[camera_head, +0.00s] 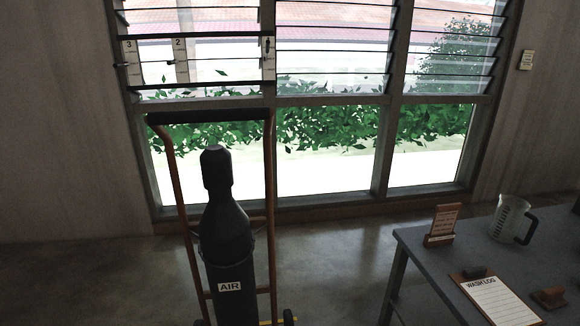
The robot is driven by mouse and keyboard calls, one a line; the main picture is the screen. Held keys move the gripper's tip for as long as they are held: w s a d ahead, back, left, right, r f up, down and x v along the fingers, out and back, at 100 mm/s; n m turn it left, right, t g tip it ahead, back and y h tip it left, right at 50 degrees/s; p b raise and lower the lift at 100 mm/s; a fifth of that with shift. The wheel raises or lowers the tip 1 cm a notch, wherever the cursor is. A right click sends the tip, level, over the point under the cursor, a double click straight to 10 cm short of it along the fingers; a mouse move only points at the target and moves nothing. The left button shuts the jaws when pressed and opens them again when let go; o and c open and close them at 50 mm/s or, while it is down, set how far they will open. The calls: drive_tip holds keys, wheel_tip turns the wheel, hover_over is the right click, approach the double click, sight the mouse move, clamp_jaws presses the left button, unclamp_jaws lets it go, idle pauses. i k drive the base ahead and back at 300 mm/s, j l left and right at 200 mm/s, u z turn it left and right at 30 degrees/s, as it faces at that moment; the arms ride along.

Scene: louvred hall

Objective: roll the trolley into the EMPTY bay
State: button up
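The trolley (272,257) stands upright in front of the window, left of the picture's middle. It has an orange-brown tube frame, a black handle bar (210,116) across the top and small dark wheels (288,317) at the bottom edge. It carries a dark gas cylinder (226,245) with a white label reading AIR. White panels numbered 3 (130,62) and 2 (179,60) show behind and above the handle. No bay marked EMPTY can be made out. My gripper is not in view.
A grey table (410,243) stands at the lower right. It bears a small brown sign stand (443,225), a clear jug (510,218) and a WASH LOG clipboard (496,300). Bare floor (335,260) lies between trolley and table, and more (90,280) lies left of the trolley.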

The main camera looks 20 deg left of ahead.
sight(226, 237)
drive_tip(key=j+u, duration=0.35)
drive_tip(key=k+j+u, duration=0.1)
drive_tip(key=j+u, duration=0.5)
drive_tip(key=u, duration=0.15)
